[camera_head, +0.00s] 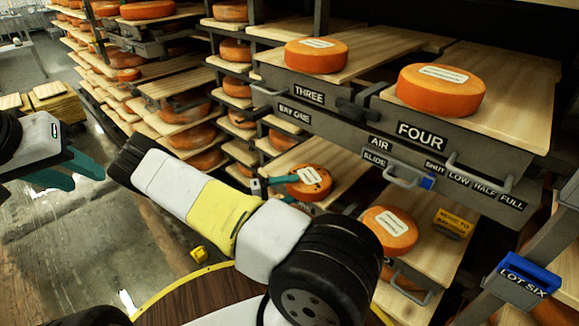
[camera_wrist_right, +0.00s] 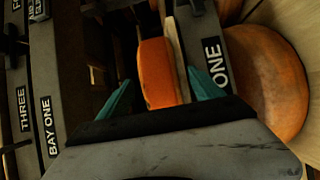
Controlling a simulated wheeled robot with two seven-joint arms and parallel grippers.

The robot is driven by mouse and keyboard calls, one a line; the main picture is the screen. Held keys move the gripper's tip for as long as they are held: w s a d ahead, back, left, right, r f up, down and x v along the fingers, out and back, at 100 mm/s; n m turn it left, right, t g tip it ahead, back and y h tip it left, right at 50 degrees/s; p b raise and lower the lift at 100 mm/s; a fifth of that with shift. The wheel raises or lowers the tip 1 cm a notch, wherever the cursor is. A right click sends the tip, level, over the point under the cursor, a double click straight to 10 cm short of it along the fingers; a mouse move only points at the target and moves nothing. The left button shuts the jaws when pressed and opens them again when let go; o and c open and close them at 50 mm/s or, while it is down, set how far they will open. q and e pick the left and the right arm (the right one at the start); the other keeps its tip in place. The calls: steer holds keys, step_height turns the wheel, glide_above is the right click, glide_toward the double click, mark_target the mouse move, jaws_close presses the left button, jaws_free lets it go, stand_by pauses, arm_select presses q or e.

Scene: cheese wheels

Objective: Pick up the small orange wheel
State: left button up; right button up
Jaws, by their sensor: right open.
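A small orange wheel (camera_head: 312,181) with a pale label and dark spots sits on a wooden board on the lower shelf. My right gripper (camera_head: 274,189) is at its left side, with teal fingers spread and the rest mostly hidden behind my arm. In the right wrist view the orange wheel (camera_wrist_right: 156,65) shows edge-on between the two open fingers of my right gripper (camera_wrist_right: 160,88); I cannot tell whether they touch it. My left gripper (camera_head: 82,173) is at the far left, away from the shelves, with its teal fingers apart and empty.
Two larger wheels sit above on the THREE (camera_head: 316,57) and FOUR (camera_head: 441,90) boards, whose grey fronts overhang the small wheel. Another orange wheel (camera_head: 388,231) is at its lower right. A large wheel (camera_wrist_right: 265,85) is close right of the fingers in the wrist view.

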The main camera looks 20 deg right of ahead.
steer(key=shift+s+d, duration=0.1)
steer(key=shift+d, duration=0.4)
jaws_close()
steer(key=shift+r, duration=0.15)
steer(key=shift+r, duration=0.1)
